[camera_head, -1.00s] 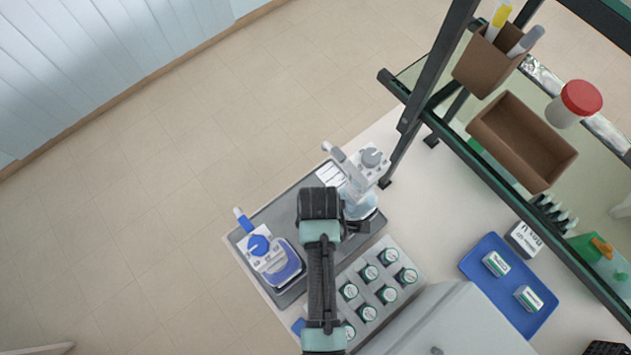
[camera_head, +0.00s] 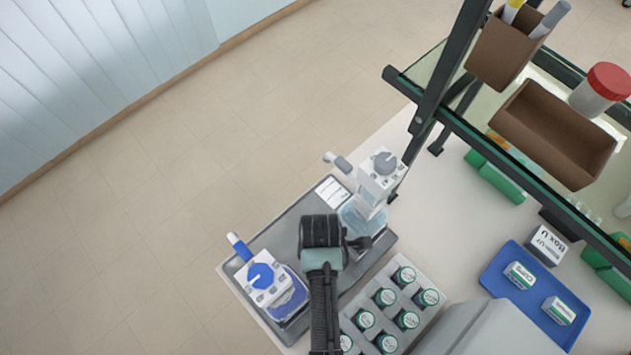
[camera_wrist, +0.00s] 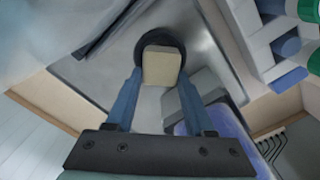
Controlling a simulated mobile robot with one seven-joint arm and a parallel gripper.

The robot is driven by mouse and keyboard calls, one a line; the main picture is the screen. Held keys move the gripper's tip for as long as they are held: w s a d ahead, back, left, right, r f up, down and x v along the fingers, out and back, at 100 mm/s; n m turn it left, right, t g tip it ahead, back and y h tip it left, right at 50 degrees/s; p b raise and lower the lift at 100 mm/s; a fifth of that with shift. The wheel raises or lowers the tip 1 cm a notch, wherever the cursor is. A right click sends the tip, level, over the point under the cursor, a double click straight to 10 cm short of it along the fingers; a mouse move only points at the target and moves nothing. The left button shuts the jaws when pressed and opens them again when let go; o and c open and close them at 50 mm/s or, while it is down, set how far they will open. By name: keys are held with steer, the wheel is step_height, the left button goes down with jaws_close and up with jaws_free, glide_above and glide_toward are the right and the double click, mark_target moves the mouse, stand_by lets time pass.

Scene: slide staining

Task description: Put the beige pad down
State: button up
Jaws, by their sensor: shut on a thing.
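The beige pad (camera_wrist: 161,65) is a small pale block, seen in the wrist view between the tips of my gripper (camera_wrist: 161,78). The two blue fingers are shut on its sides. Behind the pad is a dark round shape (camera_wrist: 178,42) on the grey metal tray (camera_wrist: 205,62); I cannot tell whether the pad touches it. In the head view my gripper (camera_head: 321,232) is over the grey tray (camera_head: 297,210), between two dispenser bottles. My own arm and hand hide the pad there.
A blue-topped bottle (camera_head: 265,283) stands on the tray's left and a grey-topped bottle (camera_head: 378,180) on its right. A rack of green-capped vials (camera_head: 380,312) is close in front. A blue tray (camera_head: 507,298) and shelf (camera_head: 450,122) are to the right.

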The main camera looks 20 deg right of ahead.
step_height(320, 180, down, 2)
steer(key=shift+w+a+f+b, duration=0.1)
steer(key=shift+b, duration=0.45)
steer(key=shift+r, duration=0.2)
steer(key=shift+f, duration=0.15)
steer(key=o, duration=1.2)
